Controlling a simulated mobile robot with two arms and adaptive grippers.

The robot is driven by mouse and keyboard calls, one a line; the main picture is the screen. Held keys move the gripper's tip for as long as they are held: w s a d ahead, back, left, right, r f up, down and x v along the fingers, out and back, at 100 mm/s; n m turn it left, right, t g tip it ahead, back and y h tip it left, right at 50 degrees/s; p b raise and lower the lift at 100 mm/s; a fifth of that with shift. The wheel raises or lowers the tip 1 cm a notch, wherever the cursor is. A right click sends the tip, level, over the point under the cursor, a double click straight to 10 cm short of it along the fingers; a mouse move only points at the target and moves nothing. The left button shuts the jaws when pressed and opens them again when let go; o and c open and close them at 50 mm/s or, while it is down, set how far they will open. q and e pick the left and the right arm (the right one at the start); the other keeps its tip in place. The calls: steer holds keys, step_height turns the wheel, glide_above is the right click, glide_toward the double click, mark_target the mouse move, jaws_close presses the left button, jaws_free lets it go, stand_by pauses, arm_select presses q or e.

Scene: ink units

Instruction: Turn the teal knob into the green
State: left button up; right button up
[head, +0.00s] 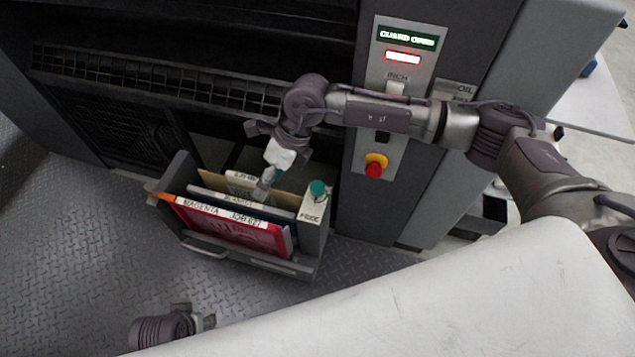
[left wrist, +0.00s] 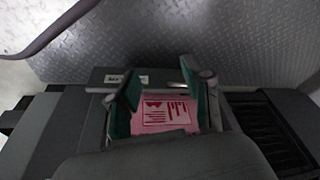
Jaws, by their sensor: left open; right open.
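The teal knob (head: 318,188) sits on top of a grey block labelled FEED, at the right end of an open drawer unit (head: 205,246) in the head view. Its pointer and any green zone are too small to make out. My right gripper (head: 266,184) hangs over the drawer, left of the knob and apart from it. It is open; its fingers are partly hidden by its wrist. My left gripper (head: 206,322) is low in the head view, partly hidden by my white body. In the left wrist view its two teal-padded fingers (left wrist: 162,78) are spread, with nothing held between them.
The drawer holds a red magenta packet (head: 235,228) and other labelled packets behind it. A machine panel (head: 412,60) reads GUARD OPEN and carries a red button on yellow (head: 374,168). My right arm crosses before the panel. The tread-plate floor (head: 80,240) is clear.

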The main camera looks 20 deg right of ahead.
mark_target(318, 186)
steer(key=w+d+t+h, duration=0.1)
steer(key=w+d+h, duration=0.4)
steer(key=d, duration=0.7)
steer(key=f+b, duration=0.1)
steer(key=f, duration=0.5)
steer(key=f+b, duration=0.1)
steer(key=f, duration=0.5)
steer(key=shift+s+f, duration=0.2)
steer(key=shift+f, duration=0.1)
arm_select(q)
steer(key=v, duration=0.7)
steer(key=shift+w+r, duration=0.3)
steer(key=shift+w, duration=0.05)
arm_select(e)
steer(key=shift+f, duration=0.65)
arm_select(q)
steer(key=shift+a, duration=0.1)
arm_select(e)
steer(key=shift+c, duration=0.2)
steer(key=c, duration=1.1)
